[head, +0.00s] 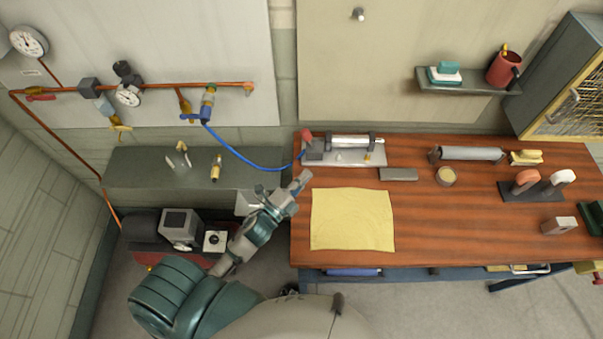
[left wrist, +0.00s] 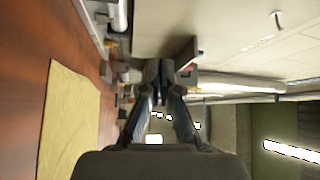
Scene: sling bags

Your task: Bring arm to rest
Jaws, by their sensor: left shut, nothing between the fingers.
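My left arm reaches up from the lower left in the head view. Its gripper (head: 301,181) is at the left edge of the wooden table (head: 450,215), close to the yellow cloth's upper left corner. In the left wrist view the gripper's fingers (left wrist: 159,72) meet at the tips with nothing between them. The yellow cloth (head: 352,220) lies flat on the table and also shows at the left of the left wrist view (left wrist: 68,125). My right arm and gripper do not show.
A blue hose (head: 240,156) runs from the wall pipe to a metal fixture (head: 343,151) on the table, close above my gripper. A dark shelf (head: 130,170) with small fittings is left of it. A grey block (head: 398,174) and a round tin (head: 446,176) stand farther right.

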